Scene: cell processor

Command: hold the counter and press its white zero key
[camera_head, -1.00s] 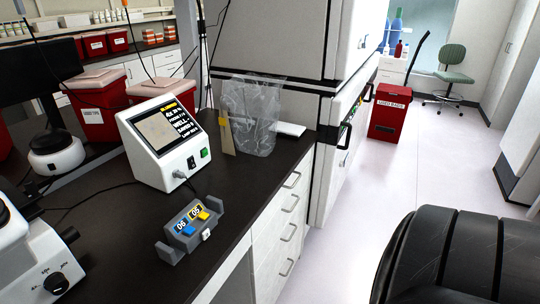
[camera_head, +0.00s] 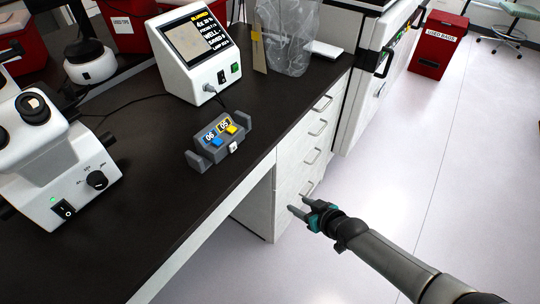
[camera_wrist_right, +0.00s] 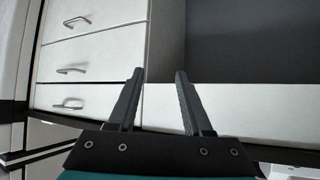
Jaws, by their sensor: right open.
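The counter (camera_head: 214,150) is a grey device with a display reading 06 and 05. It stands near the front edge of the dark bench, with upright grey lugs at both ends. A blue key (camera_head: 217,142) and a yellow key (camera_head: 231,129) sit on its top. The white zero key (camera_head: 233,147) is on its front right side. My right gripper (camera_head: 296,210) is open and empty in front of the bench, apart from the counter, below and to its right. In the right wrist view its fingers (camera_wrist_right: 159,75) face the bench front. My left gripper is not in view.
A white monitor unit (camera_head: 195,60) stands behind the counter. A microscope (camera_head: 60,160) is on the left. A clear bag (camera_head: 290,40) stands at the back. The bench top (camera_head: 130,215) is clear around the counter. White drawers (camera_head: 305,150) with handles are right of an open recess.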

